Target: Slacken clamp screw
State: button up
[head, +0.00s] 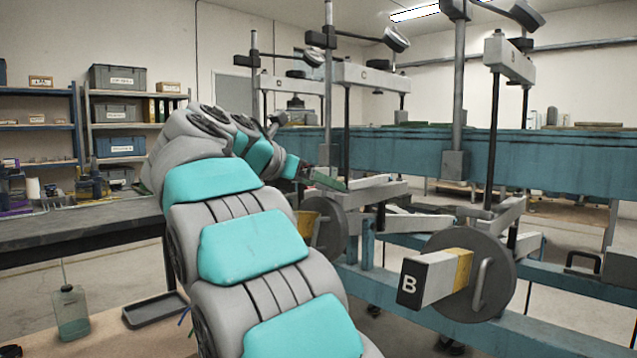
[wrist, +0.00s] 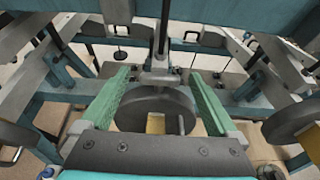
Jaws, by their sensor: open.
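My gripper (head: 325,180) reaches a lever frame behind the one marked B; its green fingers are spread open with nothing gripped. In the wrist view my gripper (wrist: 160,78) has one finger on each side of a grey upright fitting (wrist: 160,72) on a vertical rod. A round grey weight (wrist: 128,110) with a yellow-banded lever sits below, between the fingers. In the head view that weight (head: 327,232) is partly hidden by my arm. I cannot clearly make out the clamp screw; a small dark pin (wrist: 192,62) stands right of the fitting.
The lever marked B (head: 425,280) with its round weight (head: 490,300) juts out at front right. A teal beam (head: 400,152) runs behind the frames. A dark bench (head: 80,228) and a bottle (head: 70,312) are at left. Another weight (wrist: 292,118) is close on the right.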

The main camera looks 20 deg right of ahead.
jog(key=shift+c, duration=0.2)
jog(key=c, duration=1.3)
